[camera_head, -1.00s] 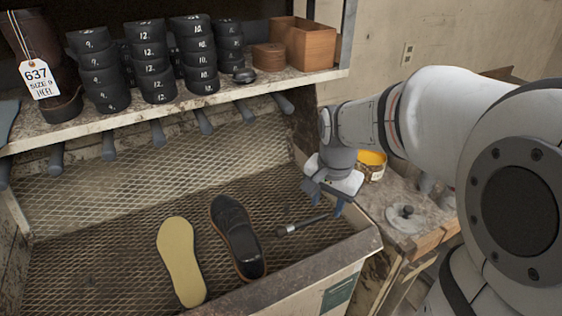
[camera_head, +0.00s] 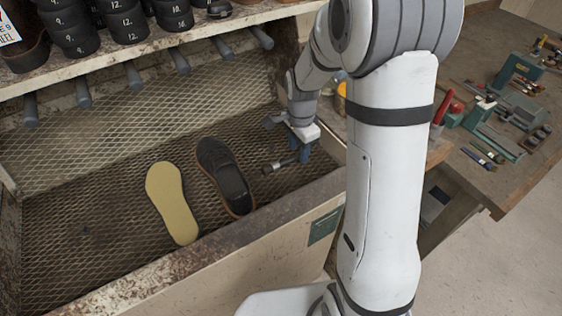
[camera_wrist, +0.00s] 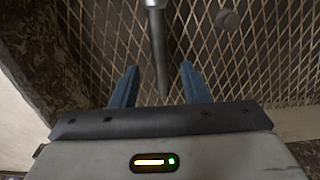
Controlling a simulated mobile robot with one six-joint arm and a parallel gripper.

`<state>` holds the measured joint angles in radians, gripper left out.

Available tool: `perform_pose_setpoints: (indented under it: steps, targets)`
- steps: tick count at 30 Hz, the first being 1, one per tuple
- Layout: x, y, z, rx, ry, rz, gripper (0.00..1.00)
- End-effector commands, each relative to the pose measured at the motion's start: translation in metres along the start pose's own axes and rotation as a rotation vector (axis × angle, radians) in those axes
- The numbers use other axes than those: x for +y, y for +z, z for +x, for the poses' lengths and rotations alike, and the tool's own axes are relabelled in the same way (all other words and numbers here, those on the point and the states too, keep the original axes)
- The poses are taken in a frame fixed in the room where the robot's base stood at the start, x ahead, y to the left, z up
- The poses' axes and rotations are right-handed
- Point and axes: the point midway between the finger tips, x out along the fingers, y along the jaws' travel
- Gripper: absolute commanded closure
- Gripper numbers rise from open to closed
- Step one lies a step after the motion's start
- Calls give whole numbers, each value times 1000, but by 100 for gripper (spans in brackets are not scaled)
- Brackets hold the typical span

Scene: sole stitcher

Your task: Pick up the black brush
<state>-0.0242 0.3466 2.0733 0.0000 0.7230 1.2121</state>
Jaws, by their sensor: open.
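The black brush (camera_head: 284,162) lies on the mesh floor of the bin, right of the black shoe (camera_head: 224,178). Its metal collar and head point left toward the shoe, and its dark handle points to my gripper (camera_head: 299,152). In the wrist view the brush's handle (camera_wrist: 159,45) runs down between the two blue fingers of my gripper (camera_wrist: 159,67). The fingers are apart, with a gap on both sides of the handle. The end of the handle lies near the gripper's palm. The brush's head is out of the wrist view.
A tan sole (camera_head: 170,203) lies left of the shoe. The bin's front wall (camera_head: 262,232) and a shelf (camera_head: 120,62) with black lasts bound the space. A workbench (camera_head: 462,150) with tools stands at right.

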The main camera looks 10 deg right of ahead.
Motion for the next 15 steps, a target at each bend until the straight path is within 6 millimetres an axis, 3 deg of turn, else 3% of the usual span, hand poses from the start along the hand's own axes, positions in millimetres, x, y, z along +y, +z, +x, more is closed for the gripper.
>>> perform_pose_setpoints:
  steps: [4, 11, 15]
  targets:
    - [0, 1, 13, 0, 0, -1, 59]
    - [0, 1, 15, 1, -1, -2, 59]
    - [0, 1, 15, 0, -1, -2, 69]
